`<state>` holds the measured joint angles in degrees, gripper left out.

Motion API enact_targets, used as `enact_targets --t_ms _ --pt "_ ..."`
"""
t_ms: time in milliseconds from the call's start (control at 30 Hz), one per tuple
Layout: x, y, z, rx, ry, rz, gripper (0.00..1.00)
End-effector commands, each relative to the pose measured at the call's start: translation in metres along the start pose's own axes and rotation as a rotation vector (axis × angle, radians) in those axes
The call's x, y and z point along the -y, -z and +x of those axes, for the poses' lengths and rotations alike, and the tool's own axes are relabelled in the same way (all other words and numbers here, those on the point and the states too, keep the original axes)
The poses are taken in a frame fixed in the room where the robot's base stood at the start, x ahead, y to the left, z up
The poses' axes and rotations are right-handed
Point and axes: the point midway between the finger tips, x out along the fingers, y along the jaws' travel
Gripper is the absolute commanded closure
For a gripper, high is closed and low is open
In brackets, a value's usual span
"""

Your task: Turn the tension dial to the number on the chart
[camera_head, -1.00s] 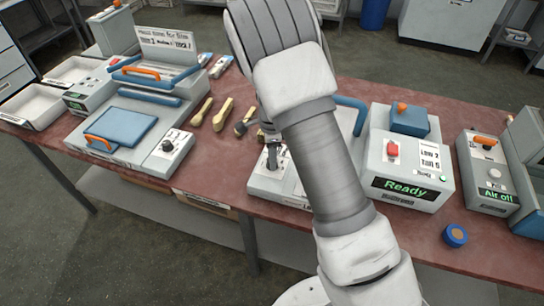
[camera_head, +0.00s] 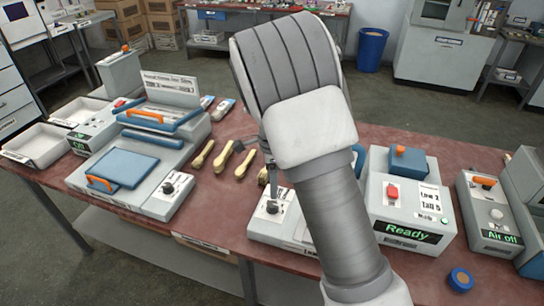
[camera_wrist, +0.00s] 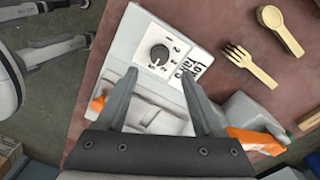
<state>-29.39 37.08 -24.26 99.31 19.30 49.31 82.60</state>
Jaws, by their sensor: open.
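A dark round dial (camera_wrist: 159,54) sits on a white panel with numbers around it, on the middle machine (camera_wrist: 135,35). In the head view this dial (camera_head: 272,207) is just below my gripper (camera_head: 272,182). In the wrist view my gripper (camera_wrist: 158,82) is open and empty, its fingers spread to either side below the dial, apart from it. A printed label (camera_wrist: 192,62) beside the dial is too small to read fully. A chart (camera_head: 430,203) on the right-hand machine shows "Low 2" and "Tall 5"; its lowest line is unclear. My arm hides much of the middle machine.
The left machine (camera_head: 120,170) has its own dial (camera_head: 169,188) and a sign (camera_head: 170,84). Wooden utensils (camera_head: 223,156) lie between the machines. At the right are the "Ready" box (camera_head: 405,232), the "Air off" box (camera_head: 490,215) and a blue round piece (camera_head: 460,279).

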Motion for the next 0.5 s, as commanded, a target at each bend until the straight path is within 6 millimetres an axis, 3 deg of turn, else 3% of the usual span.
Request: enact_targets --t_ms 33,200,500 --pt "0.001 0.000 -0.015 0.002 0.006 0.001 0.31" --pt "0.001 0.000 -0.054 0.002 0.004 0.001 0.31" --pt "0.000 0.000 -0.091 0.000 0.000 0.001 0.31"
